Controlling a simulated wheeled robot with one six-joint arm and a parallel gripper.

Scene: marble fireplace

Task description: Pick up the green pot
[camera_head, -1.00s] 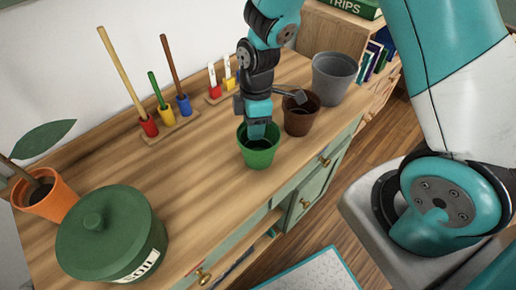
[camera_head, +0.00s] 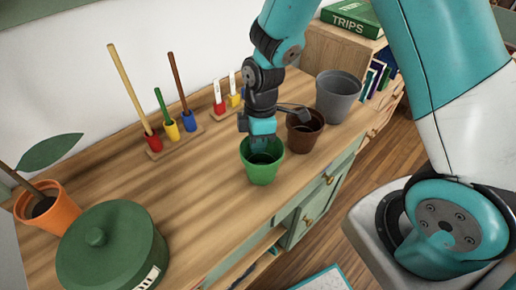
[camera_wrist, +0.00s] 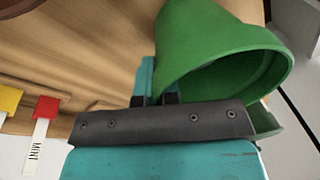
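The green pot (camera_head: 262,170) stands upright on the wooden worktop, left of the brown pot. My gripper (camera_head: 262,145) points down at its rim. In the wrist view the green pot (camera_wrist: 205,45) fills the upper right, its open mouth facing down and right. One teal finger of my gripper (camera_wrist: 155,85) shows along the outside of the pot wall. The finger bases sit close together, with the rim between them. The other fingertip is hidden by the pot. My gripper appears shut on the pot wall.
A brown pot (camera_head: 304,136) with a small tool in it and a grey pot (camera_head: 338,100) stand close on the right. A lidded green soil tin (camera_head: 112,250) and an orange plant pot (camera_head: 50,212) stand at left. Upright tools in a rack (camera_head: 178,140) are behind.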

